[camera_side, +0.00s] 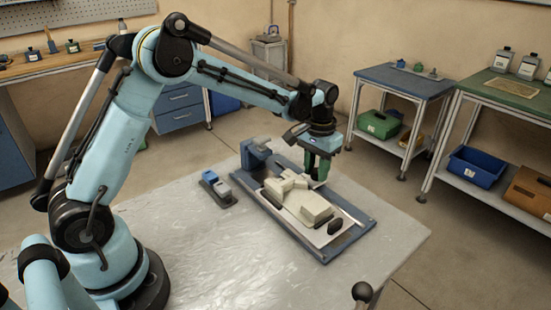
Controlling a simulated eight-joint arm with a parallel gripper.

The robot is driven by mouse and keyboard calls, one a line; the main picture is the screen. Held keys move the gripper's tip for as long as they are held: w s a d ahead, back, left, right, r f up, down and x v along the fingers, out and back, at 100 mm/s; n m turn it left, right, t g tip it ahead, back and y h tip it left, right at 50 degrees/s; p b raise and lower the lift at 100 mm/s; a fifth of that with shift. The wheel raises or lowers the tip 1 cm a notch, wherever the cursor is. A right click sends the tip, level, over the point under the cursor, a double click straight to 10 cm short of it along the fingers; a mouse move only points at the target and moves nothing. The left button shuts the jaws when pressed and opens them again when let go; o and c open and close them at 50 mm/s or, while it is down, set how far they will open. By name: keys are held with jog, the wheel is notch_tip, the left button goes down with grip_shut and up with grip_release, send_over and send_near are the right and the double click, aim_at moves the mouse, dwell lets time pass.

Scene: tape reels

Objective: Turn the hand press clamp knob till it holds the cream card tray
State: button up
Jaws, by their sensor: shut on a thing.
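The hand press has a long blue base (358,222) on the grey table, with a blue upright block (255,153) at its far left end. A cream piece that looks like the card tray (312,207) lies on the light plate of the base, with angled cream parts behind it. My gripper (317,172) points down over the far right side of the press. It is shut on what seems to be the clamp knob, but the fingers mostly hide it. Whether the clamp touches the tray cannot be told.
A small dark holder with blue and grey blocks (218,188) stands left of the press. A dark round-topped knob (362,291) shows at the table's front edge. The table (200,250) is clear in front of the press. Side benches stand apart at the back and right.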

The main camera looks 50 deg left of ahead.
aim_at(316, 171)
jog(key=m, duration=0.4)
jog(key=shift+a, duration=0.1)
jog(key=shift+m, duration=1.8)
jog(key=shift+w, duration=0.1)
jog(key=o, duration=0.8)
jog(key=shift+c, duration=0.2)
jog(key=shift+r, duration=0.1)
notch_tip(316, 171, up, 12)
